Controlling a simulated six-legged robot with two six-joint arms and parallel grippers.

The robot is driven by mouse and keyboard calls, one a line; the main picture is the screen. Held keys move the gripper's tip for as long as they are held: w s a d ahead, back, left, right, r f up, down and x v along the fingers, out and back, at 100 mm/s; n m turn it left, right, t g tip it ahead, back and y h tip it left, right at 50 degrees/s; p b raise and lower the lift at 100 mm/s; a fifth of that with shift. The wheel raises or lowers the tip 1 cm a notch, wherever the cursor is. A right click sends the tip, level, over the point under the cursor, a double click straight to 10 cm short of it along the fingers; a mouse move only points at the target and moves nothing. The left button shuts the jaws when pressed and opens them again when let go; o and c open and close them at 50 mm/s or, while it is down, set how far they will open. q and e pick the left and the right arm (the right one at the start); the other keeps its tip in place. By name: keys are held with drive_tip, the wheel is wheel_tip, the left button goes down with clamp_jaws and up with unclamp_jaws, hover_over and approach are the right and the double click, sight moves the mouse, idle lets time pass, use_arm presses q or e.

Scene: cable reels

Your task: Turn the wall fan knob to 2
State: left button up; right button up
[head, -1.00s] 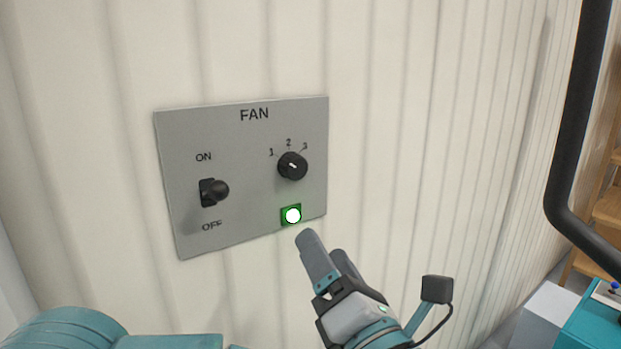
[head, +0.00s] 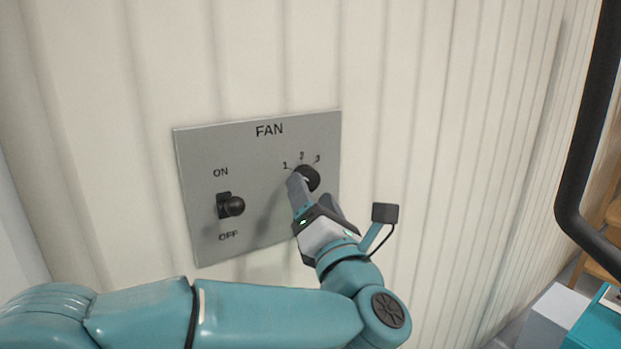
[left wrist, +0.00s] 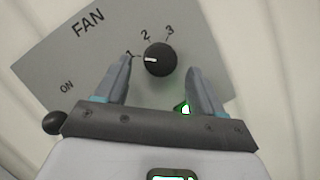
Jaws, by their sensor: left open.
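The round black fan knob (head: 310,177) is on the right of the grey FAN panel (head: 259,158), below the marks 1, 2 and 3. In the left wrist view, the white line on the knob (left wrist: 158,59) points left, toward 1. My left gripper (head: 309,190) is open at the knob. In the left wrist view, its fingertips (left wrist: 159,65) are on either side of the knob, with a gap on each side. One finger hides part of the knob in the head view. My right gripper is not in view.
A black ON/OFF switch (head: 231,206) sticks out on the panel's left side. The green light (left wrist: 185,107) shows between the fingers in the left wrist view. The ribbed pale wall (head: 420,120) around the panel is bare. A thick black bar (head: 577,150) stands at the right.

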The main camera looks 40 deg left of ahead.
use_arm(q)
drive_tip(key=shift+x, duration=1.1)
drive_tip(key=shift+c, duration=0.3)
drive_tip(key=c, duration=1)
